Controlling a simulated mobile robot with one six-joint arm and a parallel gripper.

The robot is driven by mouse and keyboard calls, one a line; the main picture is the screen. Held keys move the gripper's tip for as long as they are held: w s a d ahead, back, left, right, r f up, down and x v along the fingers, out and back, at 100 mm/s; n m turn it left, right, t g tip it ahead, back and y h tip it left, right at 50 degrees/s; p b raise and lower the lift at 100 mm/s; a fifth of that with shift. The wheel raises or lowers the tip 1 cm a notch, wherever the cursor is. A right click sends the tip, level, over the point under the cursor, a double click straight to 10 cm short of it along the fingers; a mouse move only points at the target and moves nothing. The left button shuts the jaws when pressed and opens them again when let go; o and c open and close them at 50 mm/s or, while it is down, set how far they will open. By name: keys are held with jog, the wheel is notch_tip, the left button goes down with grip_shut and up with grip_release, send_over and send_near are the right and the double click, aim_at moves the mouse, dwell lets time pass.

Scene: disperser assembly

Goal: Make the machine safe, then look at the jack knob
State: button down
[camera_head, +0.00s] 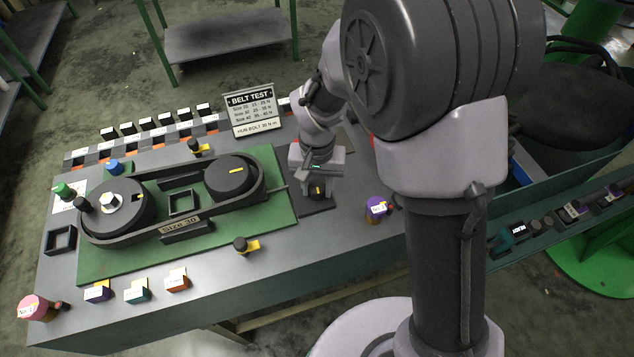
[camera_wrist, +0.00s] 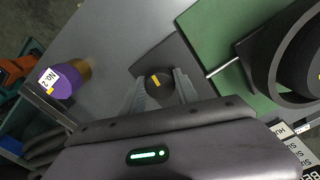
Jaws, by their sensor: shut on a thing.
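My gripper (camera_wrist: 160,92) is shut on a black knob (camera_wrist: 155,80) with a yellow mark; one finger lies on each side of it. The knob sits on a dark plate beside the green board. In the head view my gripper (camera_head: 316,180) is over the same knob (camera_head: 317,192), partly hiding it. The belt machine (camera_head: 175,228) stands on the green board, with a left pulley bearing a pale hex nut and a right pulley (camera_head: 231,177) with a yellow mark. A thin rod (camera_wrist: 225,66) runs from the machine towards the plate. A label reads "Size 30".
A purple cylinder (camera_head: 376,209) marked "No. 2" stands right of the plate. Black knobs with yellow tabs (camera_head: 241,244) flank the board. A blue knob (camera_head: 114,167), green button (camera_head: 62,190) and pink cylinder (camera_head: 36,309) are at left. A "BELT TEST" sign (camera_head: 250,107) stands behind.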

jog(key=n+p, duration=0.1)
jog(key=n, duration=0.3)
jog(key=shift+r+n, duration=0.1)
jog(key=shift+n, duration=0.2)
jog(key=n+p, duration=0.2)
jog(key=n, duration=0.2)
jog(key=shift+n, duration=0.3)
jog(key=n+p, duration=0.1)
jog(key=n, duration=0.3)
jog(key=shift+p, duration=0.35)
jog(key=shift+w+n+p, duration=0.1)
jog(key=shift+n+p, duration=0.55)
jog(key=shift+n, duration=1.75)
jog(key=c, duration=0.9)
grip_release()
